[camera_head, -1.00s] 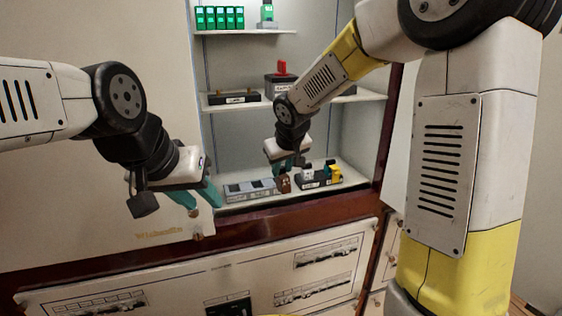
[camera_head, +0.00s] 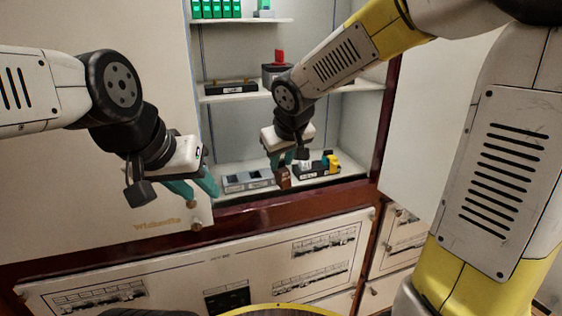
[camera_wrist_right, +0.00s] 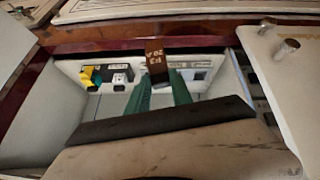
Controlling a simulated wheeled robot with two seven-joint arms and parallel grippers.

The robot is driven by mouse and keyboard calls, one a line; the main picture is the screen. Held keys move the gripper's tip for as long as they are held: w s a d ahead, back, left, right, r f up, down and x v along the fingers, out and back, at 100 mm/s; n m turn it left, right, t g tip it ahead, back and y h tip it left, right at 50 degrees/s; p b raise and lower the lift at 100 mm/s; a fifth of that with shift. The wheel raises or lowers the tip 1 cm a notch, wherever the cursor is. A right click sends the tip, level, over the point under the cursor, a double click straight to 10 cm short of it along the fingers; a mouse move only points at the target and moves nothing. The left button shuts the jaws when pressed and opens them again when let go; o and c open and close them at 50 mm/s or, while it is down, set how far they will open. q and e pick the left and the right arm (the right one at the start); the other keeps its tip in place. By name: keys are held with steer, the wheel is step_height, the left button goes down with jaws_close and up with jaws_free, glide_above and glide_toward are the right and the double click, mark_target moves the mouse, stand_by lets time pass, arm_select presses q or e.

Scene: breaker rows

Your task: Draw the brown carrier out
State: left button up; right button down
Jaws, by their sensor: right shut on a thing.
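The brown carrier (camera_head: 283,178), a small block, is at the lower shelf in the camera_head view. In the right wrist view the carrier (camera_wrist_right: 156,60) shows pale markings on its face. My right gripper (camera_head: 288,161) is shut on it, with a green fingertip on each side (camera_wrist_right: 158,82). The grey base (camera_head: 248,181) is beside and behind the carrier; I cannot tell whether they touch. My left gripper (camera_head: 203,192) is open and empty, in front of the pale panel left of the shelves.
A black base (camera_head: 318,169) with white and yellow parts stands right of the carrier on the lower shelf (camera_head: 345,172). The middle shelf (camera_head: 350,88) holds a black strip (camera_head: 230,87) and a red-topped box (camera_head: 276,70). A dark red frame edge (camera_head: 260,211) runs below.

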steer(key=shift+r, duration=1.3)
